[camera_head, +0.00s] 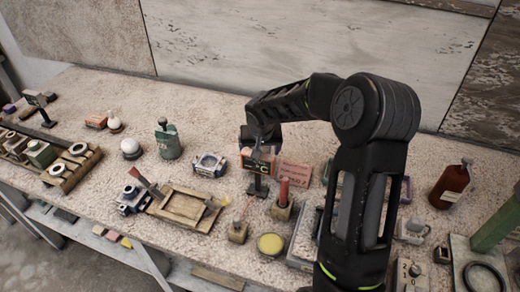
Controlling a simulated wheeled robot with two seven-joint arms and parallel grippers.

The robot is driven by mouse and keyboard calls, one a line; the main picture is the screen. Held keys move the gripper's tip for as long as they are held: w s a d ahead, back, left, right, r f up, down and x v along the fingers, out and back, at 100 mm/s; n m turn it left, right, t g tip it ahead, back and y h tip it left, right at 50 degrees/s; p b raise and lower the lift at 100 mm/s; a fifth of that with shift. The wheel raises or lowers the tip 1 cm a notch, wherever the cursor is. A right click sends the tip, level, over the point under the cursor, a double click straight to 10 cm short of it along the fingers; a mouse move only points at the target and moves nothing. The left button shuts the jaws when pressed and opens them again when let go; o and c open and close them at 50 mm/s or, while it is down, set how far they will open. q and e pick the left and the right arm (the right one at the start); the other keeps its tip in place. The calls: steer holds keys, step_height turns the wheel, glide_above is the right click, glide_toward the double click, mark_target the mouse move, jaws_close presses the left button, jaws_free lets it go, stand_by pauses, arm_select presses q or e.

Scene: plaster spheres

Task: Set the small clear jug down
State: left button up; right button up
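One arm of mine comes in from the bottom, right of centre, so I take it as my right arm. It bends over to the left, and its gripper (262,136) points down over the middle of the table, just behind a small black sign on a stand (258,166). The fingertips are small and dark, and I cannot tell whether they are open or shut or hold anything. I cannot make out a small clear jug anywhere; it may be hidden by the gripper or arm. My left gripper is not in view.
The speckled table (205,107) is crowded in front: a wooden tray (182,207), a green bottle (168,142), a white sphere (130,147), a yellow round tin (270,244), a pink card (293,173). A brown bottle (451,186) stands right. The back strip at left is bare.

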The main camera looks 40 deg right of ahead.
steer(key=shift+s+a+r, duration=0.1)
steer(key=shift+s+r, duration=0.05)
steer(key=shift+r, duration=0.35)
steer(key=b+v, duration=0.1)
steer(key=v, duration=1)
steer(key=shift+b, duration=0.35)
